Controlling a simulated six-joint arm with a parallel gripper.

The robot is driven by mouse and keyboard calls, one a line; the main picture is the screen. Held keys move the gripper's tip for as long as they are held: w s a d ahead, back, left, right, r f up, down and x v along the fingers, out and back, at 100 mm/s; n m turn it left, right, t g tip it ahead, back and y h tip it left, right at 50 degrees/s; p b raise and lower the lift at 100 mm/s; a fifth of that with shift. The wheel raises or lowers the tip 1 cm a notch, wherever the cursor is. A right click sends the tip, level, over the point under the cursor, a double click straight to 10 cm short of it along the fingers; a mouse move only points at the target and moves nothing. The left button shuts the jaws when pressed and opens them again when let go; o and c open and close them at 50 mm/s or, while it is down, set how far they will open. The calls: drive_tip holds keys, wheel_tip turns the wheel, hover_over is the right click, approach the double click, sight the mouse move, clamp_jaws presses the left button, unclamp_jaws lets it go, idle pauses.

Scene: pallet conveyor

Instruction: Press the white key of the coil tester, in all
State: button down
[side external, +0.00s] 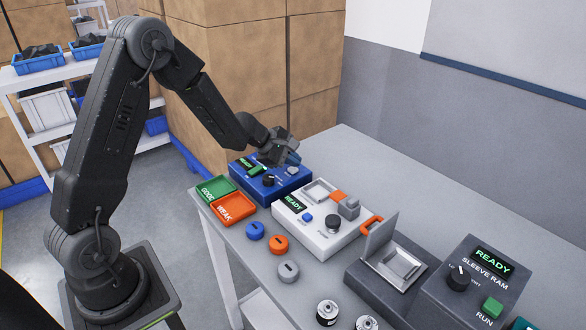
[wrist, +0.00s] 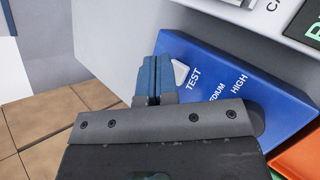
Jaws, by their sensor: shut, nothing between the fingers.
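The coil tester appears to be the blue box (side external: 268,190) at the back left of the table, with a lit READY display and a dark knob; it also shows in the wrist view (wrist: 240,84). Its white key (wrist: 181,73) lies beside the word TEST in the wrist view and is partly covered by my fingers. My gripper (side external: 293,158) is shut and empty, over the right end of the blue box. In the wrist view its blue fingertips (wrist: 160,65) overlap the box's edge, just left of the key. I cannot tell whether they touch it.
A white READY box (side external: 300,238) stands close in front of the blue box. Green (side external: 215,189) and orange (side external: 233,209) trays lie to its left. Several round coils and a dark ram machine (side external: 478,285) stand nearer. The table behind is clear.

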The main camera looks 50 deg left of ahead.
sight(292, 169)
drive_tip(key=shift+f, duration=0.5)
idle(0.3)
idle(0.4)
drive_tip(key=shift+r, duration=0.95)
drive_tip(key=shift+r, duration=0.1)
drive_tip(key=shift+r, duration=2.45)
